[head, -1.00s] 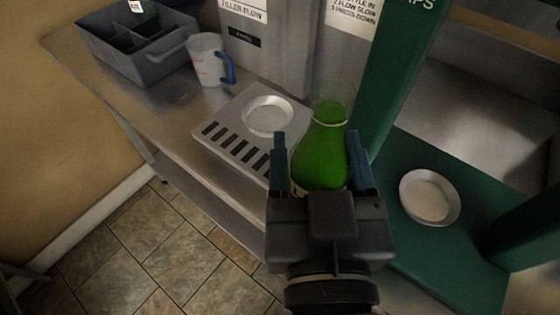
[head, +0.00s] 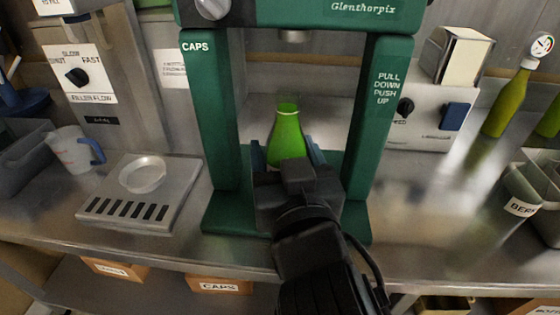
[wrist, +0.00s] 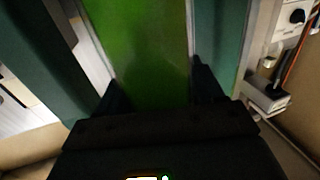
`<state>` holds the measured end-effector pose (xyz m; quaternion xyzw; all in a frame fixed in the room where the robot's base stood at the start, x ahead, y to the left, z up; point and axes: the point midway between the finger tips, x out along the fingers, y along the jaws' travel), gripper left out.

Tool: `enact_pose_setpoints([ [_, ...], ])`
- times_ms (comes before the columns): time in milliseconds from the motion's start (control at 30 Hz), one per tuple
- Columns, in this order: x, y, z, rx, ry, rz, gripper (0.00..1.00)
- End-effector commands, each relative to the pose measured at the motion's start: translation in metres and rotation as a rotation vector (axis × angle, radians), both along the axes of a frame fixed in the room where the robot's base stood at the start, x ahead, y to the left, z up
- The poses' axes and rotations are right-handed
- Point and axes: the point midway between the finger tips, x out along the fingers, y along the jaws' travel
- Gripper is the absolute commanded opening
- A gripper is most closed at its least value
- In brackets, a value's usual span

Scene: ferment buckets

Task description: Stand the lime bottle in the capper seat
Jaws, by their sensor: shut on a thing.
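The lime bottle (head: 286,135) is bright green with a tapering neck and stands about upright in my gripper (head: 286,156). My gripper is shut on its body, with one dark finger on each side. In the wrist view the green bottle (wrist: 140,45) fills the middle between the fingers (wrist: 155,92). The green capper (head: 212,120) has two posts, and the bottle shows between them, below the silver capping head (head: 293,36). The capper seat is hidden behind my gripper and the bottle, so I cannot tell whether the bottle touches it.
A measuring jug (head: 75,150) stands further left. At right are a control box (head: 425,105), a green bottle with a gauge (head: 505,105) and a grey bin (head: 515,190).

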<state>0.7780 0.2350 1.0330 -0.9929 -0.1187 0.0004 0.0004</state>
Motion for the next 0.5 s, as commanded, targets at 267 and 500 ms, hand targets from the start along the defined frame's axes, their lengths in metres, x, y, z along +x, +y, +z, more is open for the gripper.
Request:
enact_pose_setpoints([
  [267, 0.029, -0.002, 0.001, 0.001, -0.003, -0.001, 0.0],
  [500, 0.054, -0.003, -0.001, 0.002, -0.004, -0.002, 0.0],
])
